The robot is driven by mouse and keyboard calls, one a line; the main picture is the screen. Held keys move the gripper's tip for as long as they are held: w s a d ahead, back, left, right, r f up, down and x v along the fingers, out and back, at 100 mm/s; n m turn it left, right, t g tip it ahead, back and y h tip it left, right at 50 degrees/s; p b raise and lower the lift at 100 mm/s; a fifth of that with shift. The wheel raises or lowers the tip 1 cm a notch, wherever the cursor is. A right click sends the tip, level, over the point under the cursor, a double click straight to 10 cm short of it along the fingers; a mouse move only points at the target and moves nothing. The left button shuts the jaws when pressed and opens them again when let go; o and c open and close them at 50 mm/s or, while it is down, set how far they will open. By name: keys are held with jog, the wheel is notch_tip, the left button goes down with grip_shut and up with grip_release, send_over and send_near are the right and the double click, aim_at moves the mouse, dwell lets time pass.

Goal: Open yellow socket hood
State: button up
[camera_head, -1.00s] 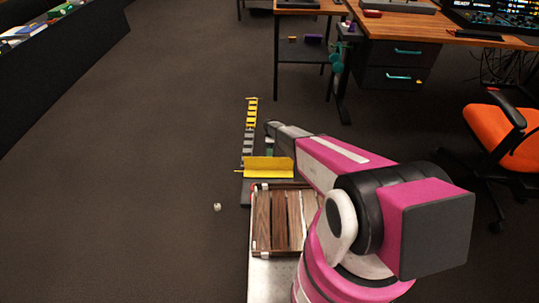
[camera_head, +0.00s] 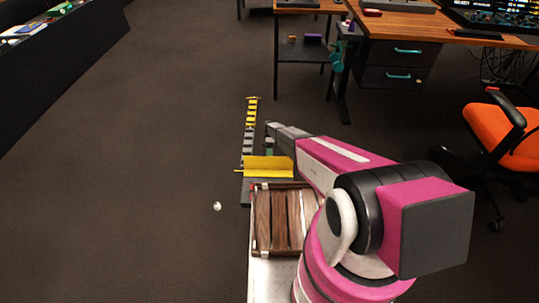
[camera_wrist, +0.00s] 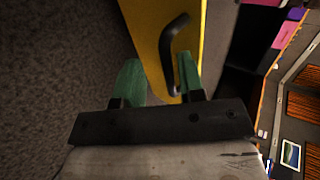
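The yellow hood (camera_head: 268,165) is a bright yellow panel on the dark low unit, left of my arm in the head view. In the wrist view the yellow panel (camera_wrist: 158,30) fills the top middle and bears a bent black handle (camera_wrist: 170,48). My gripper (camera_wrist: 159,78) has green fingers spread apart, one on each side of the handle's lower end in the picture. The handle runs close to the right finger; I cannot tell whether they touch.
A wooden slatted tray (camera_head: 283,218) lies in front of the hood. A yellow and grey strip (camera_head: 250,125) runs behind it. A small white ball (camera_head: 217,206) lies on the open floor to the left. A desk (camera_head: 440,27) and an orange chair (camera_head: 500,130) stand at right.

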jog(key=s+a+r, duration=0.8)
jog(key=r, duration=0.3)
jog(key=shift+a, duration=0.2)
jog(key=shift+s, duration=0.1)
dwell(0.3)
jog(key=s+d+r+m+t, duration=0.4)
jog(key=s+d+r+m, duration=0.2)
jog(key=r, duration=0.5)
jog(key=s+d+r+m+t, duration=0.4)
jog(key=s+d+r, duration=0.4)
jog(key=d+r, duration=0.3)
jog(key=s+d+r+m+t, duration=0.3)
jog(key=s+d+r+m, duration=0.4)
jog(key=d+r, duration=0.2)
notch_tip(320, 180, up, 2)
jog(key=shift+d+r+m+t, duration=0.2)
jog(key=shift+d+m+t, duration=0.1)
jog(key=shift+t, duration=0.1)
jog(key=shift+s, duration=0.15)
